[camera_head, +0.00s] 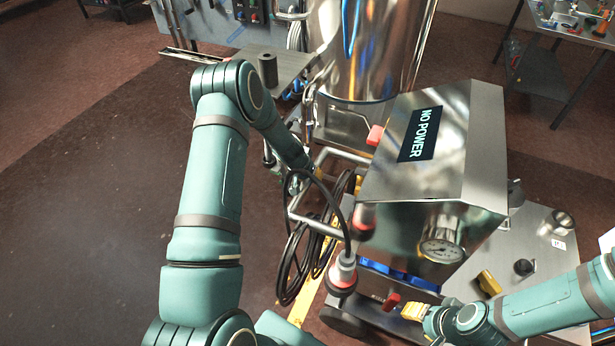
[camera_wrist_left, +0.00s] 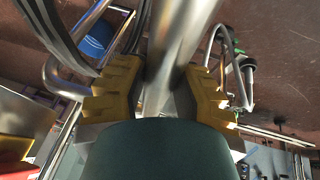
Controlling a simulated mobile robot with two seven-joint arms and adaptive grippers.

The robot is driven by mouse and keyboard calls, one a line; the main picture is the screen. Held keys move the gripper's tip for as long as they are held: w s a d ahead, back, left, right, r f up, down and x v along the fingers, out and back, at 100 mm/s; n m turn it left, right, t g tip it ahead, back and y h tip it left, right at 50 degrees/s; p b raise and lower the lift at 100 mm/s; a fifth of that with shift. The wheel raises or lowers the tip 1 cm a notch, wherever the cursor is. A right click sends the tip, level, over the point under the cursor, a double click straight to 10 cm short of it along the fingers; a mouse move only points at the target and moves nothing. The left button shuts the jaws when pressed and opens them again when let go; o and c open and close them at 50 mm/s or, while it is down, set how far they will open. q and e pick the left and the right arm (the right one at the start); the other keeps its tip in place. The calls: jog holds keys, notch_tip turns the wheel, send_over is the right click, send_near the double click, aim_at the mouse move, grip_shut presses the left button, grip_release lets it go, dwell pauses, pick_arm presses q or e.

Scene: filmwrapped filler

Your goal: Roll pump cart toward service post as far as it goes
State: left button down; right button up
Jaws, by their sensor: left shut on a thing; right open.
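My right gripper (camera_head: 418,312) is open at the cart's lower front, near a red knob (camera_head: 392,301). I cannot tell which thing is the service post.
A large polished steel vessel (camera_head: 365,45) stands behind the cabinet. A grey table (camera_head: 275,68) with a dark cylinder is at the back left, and a workbench (camera_head: 575,30) is at the top right. A plug (camera_head: 343,272) hangs at the cart's front. The left floor is clear.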

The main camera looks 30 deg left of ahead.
pick_arm(q)
jog(key=shift+w+d, duration=0.1)
jog(key=shift+d, duration=0.4)
jog(key=c, duration=0.7)
grip_release()
jog(key=shift+a, duration=0.1)
jog(key=shift+a+r, duration=0.1)
jog(key=shift+r, duration=0.15)
jog(key=v, duration=1.1)
jog(key=shift+r, duration=0.3)
